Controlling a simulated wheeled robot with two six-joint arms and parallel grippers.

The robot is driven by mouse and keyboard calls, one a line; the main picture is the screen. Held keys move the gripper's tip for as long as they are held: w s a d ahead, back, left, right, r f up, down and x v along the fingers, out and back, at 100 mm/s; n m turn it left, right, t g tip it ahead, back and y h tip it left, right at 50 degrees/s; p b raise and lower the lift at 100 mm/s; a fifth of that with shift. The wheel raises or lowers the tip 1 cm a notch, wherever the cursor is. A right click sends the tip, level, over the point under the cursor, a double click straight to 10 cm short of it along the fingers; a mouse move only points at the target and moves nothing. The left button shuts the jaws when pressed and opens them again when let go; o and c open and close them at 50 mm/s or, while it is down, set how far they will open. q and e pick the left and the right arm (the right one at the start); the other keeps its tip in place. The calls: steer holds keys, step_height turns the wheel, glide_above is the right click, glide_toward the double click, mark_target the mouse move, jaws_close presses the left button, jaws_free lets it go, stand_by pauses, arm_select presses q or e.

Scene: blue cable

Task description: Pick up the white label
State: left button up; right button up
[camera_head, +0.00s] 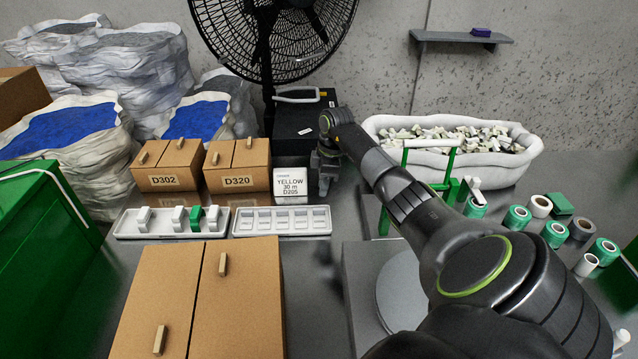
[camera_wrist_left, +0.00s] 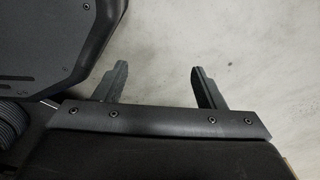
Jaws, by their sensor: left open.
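A small white label-like piece (camera_head: 305,131) lies on top of the black case (camera_head: 296,116) below the fan. A white box (camera_head: 290,187) printed "YELLOW 30 m D205" stands in front of that case. My right gripper (camera_head: 325,178) points down just right of the white box, beside the black case's front. Its fingers are small and dark, so I cannot tell whether they are open or hold anything. My left gripper (camera_wrist_left: 162,82) shows only in the left wrist view. Its two fingers are apart with nothing between them, over a plain grey surface.
Cardboard boxes marked D302 (camera_head: 168,166) and D320 (camera_head: 238,167) stand left of the white box. White compartment trays (camera_head: 283,221) lie in front. A larger cardboard box (camera_head: 190,300) fills the foreground. Green and white rolls (camera_head: 517,218) and a white bin (camera_head: 530,147) are right.

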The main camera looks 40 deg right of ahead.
steer(key=b, duration=0.4)
glide_above(319, 209)
steer(key=shift+s+d+f, duration=0.1)
steer(key=shift+s+f, duration=0.05)
steer(key=shift+f, duration=1)
steer(key=shift+s+d+f, duration=0.1)
steer(key=shift+f, duration=1.35)
step_height(319, 209, down, 2)
steer(key=b, duration=0.3)
steer(key=shift+w+f, duration=0.15)
steer(key=shift+f, duration=0.05)
steer(key=shift+w+f+b, duration=0.1)
steer(key=shift+f+b, duration=0.55)
steer(key=shift+b, duration=0.2)
arm_select(q)
step_height(319, 209, down, 7)
steer(key=w, duration=0.2)
steer(key=shift+w+a, duration=0.2)
steer(key=shift+w, duration=0.15)
arm_select(e)
jaws_close()
